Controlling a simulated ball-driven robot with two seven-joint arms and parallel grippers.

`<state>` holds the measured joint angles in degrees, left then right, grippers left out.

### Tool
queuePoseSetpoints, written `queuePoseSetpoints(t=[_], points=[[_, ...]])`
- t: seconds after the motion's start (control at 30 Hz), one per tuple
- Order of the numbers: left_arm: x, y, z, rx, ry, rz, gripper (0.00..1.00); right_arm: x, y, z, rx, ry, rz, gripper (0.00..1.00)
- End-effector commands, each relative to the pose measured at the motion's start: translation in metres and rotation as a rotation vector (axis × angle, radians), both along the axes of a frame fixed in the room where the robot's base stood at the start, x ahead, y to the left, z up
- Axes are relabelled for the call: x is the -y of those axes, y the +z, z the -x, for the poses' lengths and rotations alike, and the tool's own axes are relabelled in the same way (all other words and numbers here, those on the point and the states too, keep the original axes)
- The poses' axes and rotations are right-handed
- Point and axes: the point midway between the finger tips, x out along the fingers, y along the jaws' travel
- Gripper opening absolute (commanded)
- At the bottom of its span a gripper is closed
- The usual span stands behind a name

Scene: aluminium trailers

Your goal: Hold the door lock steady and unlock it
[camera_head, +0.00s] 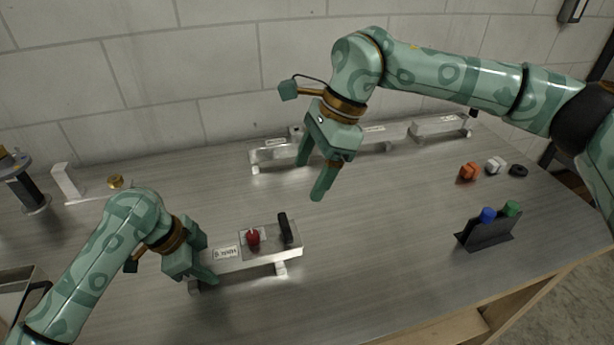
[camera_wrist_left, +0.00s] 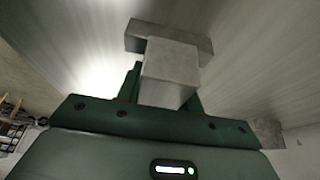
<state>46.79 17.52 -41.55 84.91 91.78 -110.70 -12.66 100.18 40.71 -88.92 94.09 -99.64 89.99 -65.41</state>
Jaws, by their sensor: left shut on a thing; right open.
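The door lock (camera_head: 258,261) is a pale metal bar on small feet, with a printed label, a red knob (camera_head: 252,238) and a black lever (camera_head: 285,229) on top. It sits on the table at front centre. My left gripper (camera_head: 203,281) is shut on the bar's left end. The left wrist view shows a grey metal block (camera_wrist_left: 170,72) between its fingers. The knob and lever are out of that view. My right gripper (camera_head: 313,174) is open and empty, above the table behind the lock and up to the right of the lever.
Similar metal bars (camera_head: 272,154) stand along the back wall. At right are an orange piece (camera_head: 468,172), a white piece (camera_head: 495,165), a black ring (camera_head: 518,170) and a black holder (camera_head: 484,236) with blue and green tops. A brass knob (camera_head: 116,182) stands at left.

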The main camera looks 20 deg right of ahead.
Motion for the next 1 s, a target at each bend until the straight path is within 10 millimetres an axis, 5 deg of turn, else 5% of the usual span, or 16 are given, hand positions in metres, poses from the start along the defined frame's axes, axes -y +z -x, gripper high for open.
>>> queuePoseSetpoints(t=[0.2,0.23,0.33,0.67,1.0], points=[[0.001,-0.001,0.001,-0.001,-0.002,0.000,0.07,0.000,0.000,0.000,0.000,-0.001,0.000,0.75],[0.001,-0.001,0.001,-0.001,-0.002,0.000,0.39,0.000,0.000,0.000,0.000,-0.001,0.000,0.75],[0.001,-0.001,0.001,-0.001,-0.002,0.000,0.62,0.000,-0.001,0.000,0.000,0.000,0.000,0.75],[-0.002,0.004,0.000,0.001,0.000,0.000,0.62,0.000,-0.001,0.000,0.000,0.000,0.000,0.75],[-0.029,0.069,-0.002,0.006,-0.001,-0.003,0.62,0.000,0.000,0.000,0.000,0.000,0.000,0.75]])
